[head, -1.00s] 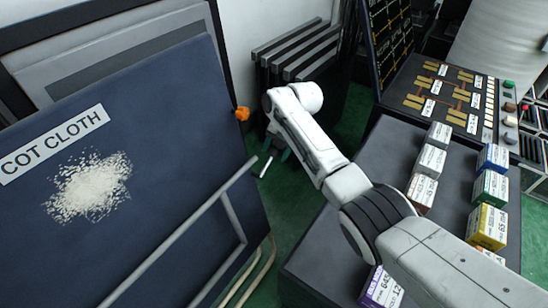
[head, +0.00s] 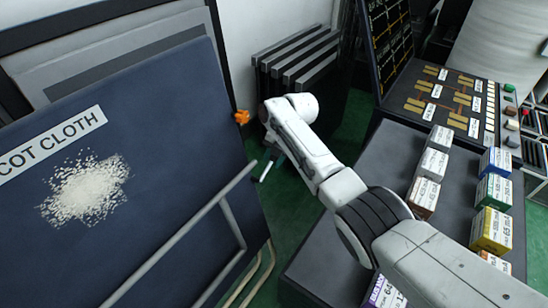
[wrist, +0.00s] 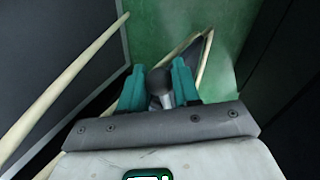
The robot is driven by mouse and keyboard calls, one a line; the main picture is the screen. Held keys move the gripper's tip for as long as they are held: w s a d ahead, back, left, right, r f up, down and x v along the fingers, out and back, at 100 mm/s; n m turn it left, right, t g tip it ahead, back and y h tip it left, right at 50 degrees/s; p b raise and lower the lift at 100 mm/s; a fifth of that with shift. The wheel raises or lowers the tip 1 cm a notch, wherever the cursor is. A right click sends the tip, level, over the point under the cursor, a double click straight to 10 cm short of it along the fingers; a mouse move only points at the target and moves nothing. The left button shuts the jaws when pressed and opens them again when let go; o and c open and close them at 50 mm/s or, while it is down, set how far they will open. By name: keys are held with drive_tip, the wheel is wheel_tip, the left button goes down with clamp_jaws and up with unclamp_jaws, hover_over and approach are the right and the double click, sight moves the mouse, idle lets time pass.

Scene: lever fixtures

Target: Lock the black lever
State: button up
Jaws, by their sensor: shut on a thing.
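In the wrist view, a dark rounded knob on a short grey shaft, which looks like the black lever (wrist: 160,82), sits between the two teal fingers of my gripper (wrist: 158,88). My gripper is shut on it. The lever's base and its lock position are hidden behind my gripper. In the head view, my gripper (head: 274,158) is low beside the right edge of the blue panel, mostly hidden by my white arm. The lever cannot be made out there.
A blue panel (head: 170,200) labelled COT CLOTH with pale rails stands at left, an orange knob (head: 242,117) at its edge. Dark slabs (head: 300,60) lean behind my arm. A grey table (head: 385,165) with several small boxes is at right. Green floor shows between.

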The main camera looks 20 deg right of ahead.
clamp_jaws()
drive_tip(key=shift+r, duration=0.1)
drive_tip(key=p, duration=0.1)
drive_tip(key=r+h+p, duration=0.1)
drive_tip(key=p, duration=0.1)
drive_tip(key=shift+s+a+r+n+t+p, duration=0.15)
drive_tip(key=shift+a+r+n+t+p, duration=0.15)
drive_tip(key=shift+a+n+t, duration=0.1)
drive_tip(key=h+p, duration=0.1)
drive_tip(key=a+r+n+t+h+p, duration=0.1)
drive_tip(key=p, duration=0.1)
drive_tip(key=shift+s+r+p, duration=0.25)
drive_tip(key=shift+p, duration=0.05)
drive_tip(key=shift+s+a+r+n+t+h+p, duration=0.3)
drive_tip(key=shift+a+n+t+h+p, duration=0.1)
drive_tip(key=shift+a+t+h+p, duration=0.3)
drive_tip(key=shift+s+a+r+n+t+h+p, duration=0.25)
drive_tip(key=shift+s+a+n+t+h+p, duration=0.25)
drive_tip(key=shift+t, duration=0.35)
drive_tip(key=shift+s+a+r+n+t+h+p, duration=0.15)
drive_tip(key=shift+a+r+n+t+h+p, duration=0.15)
drive_tip(key=shift+a+t+h+p, duration=0.4)
